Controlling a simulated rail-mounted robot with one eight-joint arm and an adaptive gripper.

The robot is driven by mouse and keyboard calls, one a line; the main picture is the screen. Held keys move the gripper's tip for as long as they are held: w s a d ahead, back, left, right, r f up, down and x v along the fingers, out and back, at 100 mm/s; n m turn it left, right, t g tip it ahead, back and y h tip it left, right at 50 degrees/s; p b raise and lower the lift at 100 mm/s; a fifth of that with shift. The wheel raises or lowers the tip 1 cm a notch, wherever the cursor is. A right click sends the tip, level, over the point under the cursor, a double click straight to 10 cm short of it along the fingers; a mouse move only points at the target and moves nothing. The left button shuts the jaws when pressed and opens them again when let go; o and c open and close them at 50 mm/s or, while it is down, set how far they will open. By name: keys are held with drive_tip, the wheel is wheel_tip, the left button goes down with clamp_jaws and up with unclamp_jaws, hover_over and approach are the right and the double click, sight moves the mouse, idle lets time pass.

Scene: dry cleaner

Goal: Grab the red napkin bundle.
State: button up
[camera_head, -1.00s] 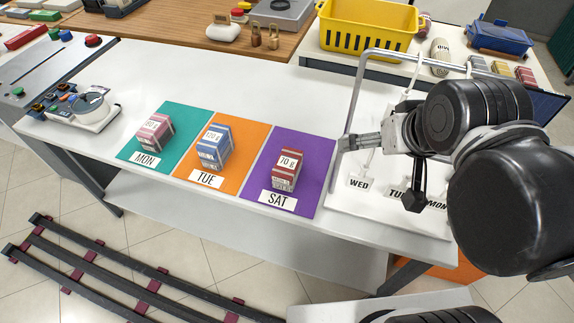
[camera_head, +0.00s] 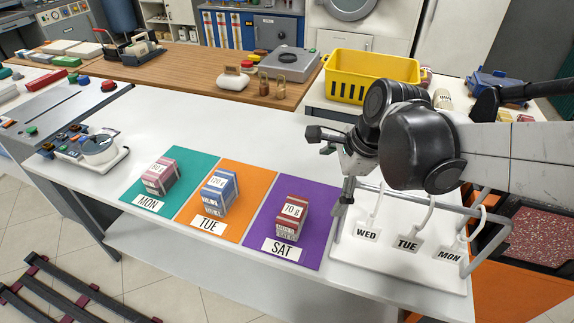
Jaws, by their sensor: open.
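The red napkin bundle (camera_head: 292,220), wrapped with a white "70 g" label, stands on the purple SAT mat (camera_head: 323,233). A pink bundle (camera_head: 162,177) stands on the teal MON mat (camera_head: 195,165). A blue bundle (camera_head: 219,193) stands on the orange TUE mat (camera_head: 262,180). My gripper (camera_head: 318,141) is open, above the white table, beyond the red bundle and slightly to its right in the picture. It is apart from the bundle, and no object shows between its fingers. My arm hides part of the table at right.
A metal rack with hanging WED, TUE and MON tags (camera_head: 407,244) stands close to the right of the purple mat. A scale-like device (camera_head: 92,150) sits at left. A yellow basket (camera_head: 368,75) is behind. The white table (camera_head: 215,130) behind the mats is clear.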

sight(293, 210)
drive_tip(key=shift+w+a+f+m+g+y+b, duration=0.35)
drive_tip(key=shift+w+a+f+m, duration=0.8)
drive_tip(key=shift+f, duration=1.7)
drive_tip(key=shift+w+a+f+m+g+y+b, duration=0.1)
drive_tip(key=shift+w+a+f+m+b, duration=0.5)
drive_tip(key=shift+a+f, duration=1.55)
drive_tip(key=shift+w+a+f+m+g+y+b, duration=0.2)
drive_tip(key=shift+w+a+f+m, duration=0.65)
drive_tip(key=shift+f, duration=2.65)
drive_tip(key=shift+w+d+m, duration=0.1)
drive_tip(key=shift+d+m, duration=0.15)
drive_tip(key=shift+m, duration=0.05)
drive_tip(key=shift+c, duration=0.5)
drive_tip(key=c, duration=0.9)
drive_tip(key=shift+r, duration=0.1)
